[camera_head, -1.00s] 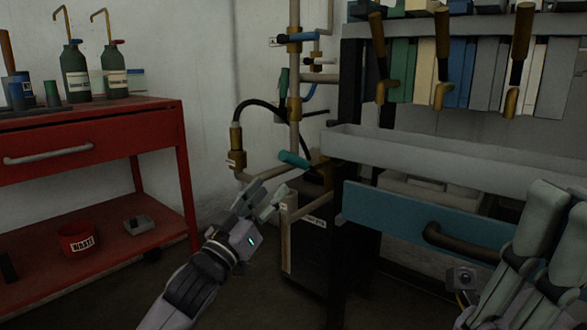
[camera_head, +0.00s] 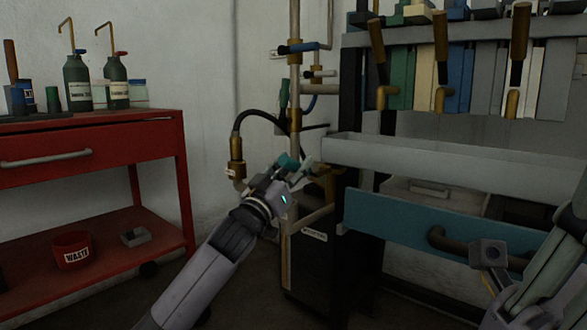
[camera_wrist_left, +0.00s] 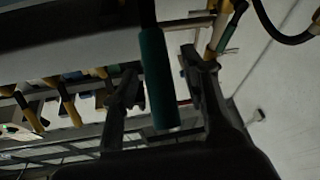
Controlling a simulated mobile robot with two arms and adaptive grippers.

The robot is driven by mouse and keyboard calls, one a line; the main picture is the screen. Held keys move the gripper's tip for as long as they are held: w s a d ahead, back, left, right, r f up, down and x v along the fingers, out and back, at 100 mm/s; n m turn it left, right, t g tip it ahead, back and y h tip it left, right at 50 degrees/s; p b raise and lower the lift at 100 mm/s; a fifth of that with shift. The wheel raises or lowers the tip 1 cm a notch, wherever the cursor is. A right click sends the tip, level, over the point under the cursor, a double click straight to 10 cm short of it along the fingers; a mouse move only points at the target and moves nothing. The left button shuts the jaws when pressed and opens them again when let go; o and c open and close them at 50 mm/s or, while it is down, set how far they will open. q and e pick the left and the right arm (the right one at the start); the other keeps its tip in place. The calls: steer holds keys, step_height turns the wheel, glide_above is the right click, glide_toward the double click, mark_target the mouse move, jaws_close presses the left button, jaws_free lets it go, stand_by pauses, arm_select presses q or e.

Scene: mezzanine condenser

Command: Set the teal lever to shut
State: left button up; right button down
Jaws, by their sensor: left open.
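The teal lever (camera_head: 287,161) is on the pipework left of the grey trough, partly hidden by my left gripper. In the left wrist view the teal lever (camera_wrist_left: 157,78) hangs between the two open fingers, nearer the left one, and its tip lies between them. My left gripper (camera_head: 296,174) is open at the lever; it also shows in the left wrist view (camera_wrist_left: 160,90). I cannot tell whether a finger touches the lever. My right arm shows at the lower right edge, and its fingertips are not clear.
A red cart (camera_head: 90,130) with bottles stands left, a waste tub (camera_head: 72,250) on its lower shelf. A blue-handled valve (camera_head: 298,48) sits higher on the pipes. A black hose (camera_head: 250,112) curves beside the lever. A blue drawer (camera_head: 400,220) is to the right.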

arm_select(q)
steer(key=shift+c, duration=0.3)
jaws_close()
stand_by(0.5)
